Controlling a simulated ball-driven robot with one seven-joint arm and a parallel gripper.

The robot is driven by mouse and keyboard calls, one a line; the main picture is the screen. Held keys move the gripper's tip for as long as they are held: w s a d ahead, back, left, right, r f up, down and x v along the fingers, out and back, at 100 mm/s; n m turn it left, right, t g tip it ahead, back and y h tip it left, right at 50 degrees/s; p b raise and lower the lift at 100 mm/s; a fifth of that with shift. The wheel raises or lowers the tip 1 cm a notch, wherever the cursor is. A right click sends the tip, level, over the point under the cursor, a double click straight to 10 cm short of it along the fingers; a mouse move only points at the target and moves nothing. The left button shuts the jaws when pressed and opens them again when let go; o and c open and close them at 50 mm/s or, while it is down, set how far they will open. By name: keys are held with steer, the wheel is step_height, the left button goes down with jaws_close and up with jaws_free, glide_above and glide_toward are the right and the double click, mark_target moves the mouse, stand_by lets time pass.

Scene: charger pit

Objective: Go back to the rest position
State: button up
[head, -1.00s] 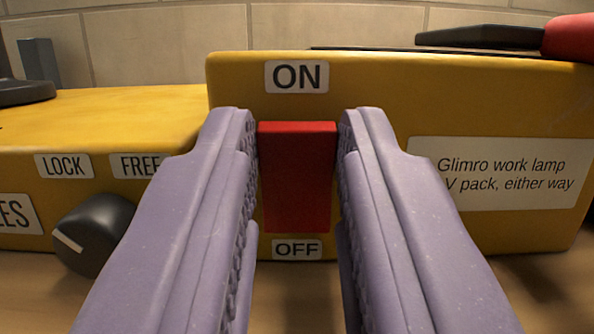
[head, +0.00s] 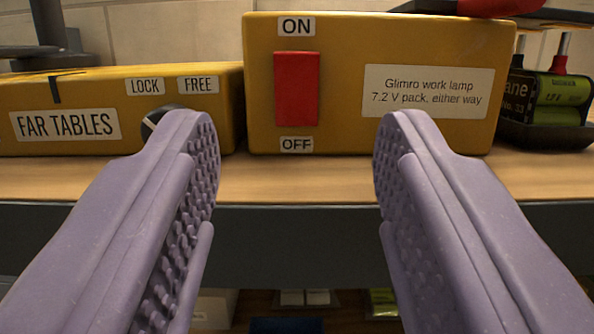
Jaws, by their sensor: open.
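My gripper (head: 297,150) is open and empty, its two purple ridged fingers spread wide. It is in front of the shelf and apart from everything. Beyond it stands a yellow work lamp box (head: 340,35) with a red rocker switch (head: 297,89) between the labels ON and OFF. The label on its right reads "Glimro work lamp, 7.2 V pack, either way".
A yellow box labelled FAR TABLES (head: 65,123) stands left, its black knob (head: 153,118) partly behind my finger. A black tray (head: 548,133) with green battery packs (head: 560,92) stands right. The wooden shelf (head: 290,180) has clear room in front. Items below are partly hidden.

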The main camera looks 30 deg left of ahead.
steer(key=shift+s+d, duration=0.1)
stand_by(0.3)
steer(key=d+f+m+t+h+b, duration=0.2)
steer(key=d+f+m+h+b, duration=0.35)
steer(key=d+h+b, duration=0.65)
steer(key=s+f+m+g+b, duration=0.1)
steer(key=s+f+g+b, duration=0.3)
steer(key=s+b, duration=0.4)
steer(key=shift+s+d+f+b, duration=0.35)
steer(key=shift+f+b, duration=0.2)
steer(key=shift+f, duration=0.35)
